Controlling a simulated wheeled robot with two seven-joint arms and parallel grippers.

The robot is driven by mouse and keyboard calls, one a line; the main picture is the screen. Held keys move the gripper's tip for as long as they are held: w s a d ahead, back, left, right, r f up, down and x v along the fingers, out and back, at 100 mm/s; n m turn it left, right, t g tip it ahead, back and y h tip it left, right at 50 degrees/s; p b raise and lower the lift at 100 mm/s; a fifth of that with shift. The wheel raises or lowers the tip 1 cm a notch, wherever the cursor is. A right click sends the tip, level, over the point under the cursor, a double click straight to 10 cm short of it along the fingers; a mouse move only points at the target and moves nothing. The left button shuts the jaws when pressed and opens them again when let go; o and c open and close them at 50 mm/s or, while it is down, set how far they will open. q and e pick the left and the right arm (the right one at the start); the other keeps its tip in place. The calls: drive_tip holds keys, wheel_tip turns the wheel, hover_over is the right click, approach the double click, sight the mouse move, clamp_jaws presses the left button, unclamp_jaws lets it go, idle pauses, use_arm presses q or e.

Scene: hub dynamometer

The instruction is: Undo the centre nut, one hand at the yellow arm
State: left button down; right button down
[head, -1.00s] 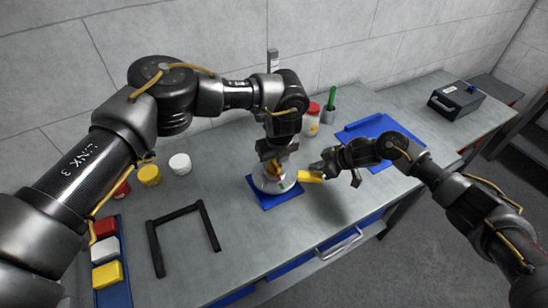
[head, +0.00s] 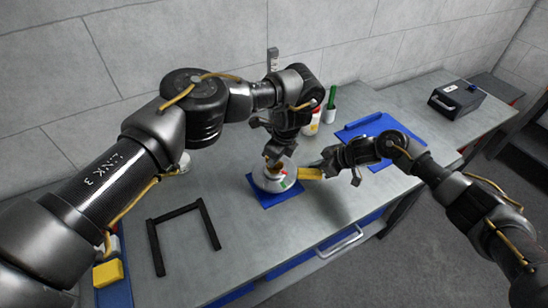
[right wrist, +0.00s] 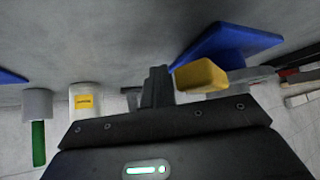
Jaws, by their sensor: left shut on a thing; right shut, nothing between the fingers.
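The round pale hub (head: 268,184) sits on a blue base plate (head: 283,200) on the bench. Its yellow arm (head: 309,173) sticks out to the right and shows as a yellow block in the right wrist view (right wrist: 201,75). My left gripper (head: 272,160) points down over the hub's middle and is shut on the centre nut, which the fingers mostly hide. My right gripper (head: 326,170) is shut and empty at the outer end of the yellow arm. In the right wrist view its fingers (right wrist: 157,85) stand beside the yellow block; contact is hard to tell.
A black U-shaped frame (head: 151,240) lies left of the hub. A blue mat (head: 359,134), a green-handled tool in a grey cup (head: 328,115) and a white jar (head: 313,122) are behind. A black box (head: 456,101) stands far right. A yellow block (head: 108,273) is at lower left.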

sight(317, 172)
use_arm(q)
drive_tip(key=n+g, duration=0.1)
drive_tip(key=n, duration=0.4)
drive_tip(key=shift+w+d+r+n, duration=0.1)
drive_tip(key=shift+w+d+n, duration=0.1)
drive_tip(key=shift+n, duration=0.2)
use_arm(e)
drive_tip(key=shift+a, duration=0.1)
use_arm(q)
drive_tip(key=shift+s, duration=0.1)
use_arm(e)
drive_tip(key=shift+s, duration=0.15)
use_arm(q)
drive_tip(key=shift+a, duration=0.2)
use_arm(e)
drive_tip(key=shift+a, duration=0.1)
use_arm(q)
drive_tip(key=shift+n+g, duration=0.3)
drive_tip(key=shift+n, duration=0.2)
use_arm(e)
drive_tip(key=shift+d, duration=0.25)
drive_tip(key=shift+a, duration=0.1)
use_arm(q)
drive_tip(key=shift+s, duration=0.1)
use_arm(e)
drive_tip(key=shift+s, duration=1.4)
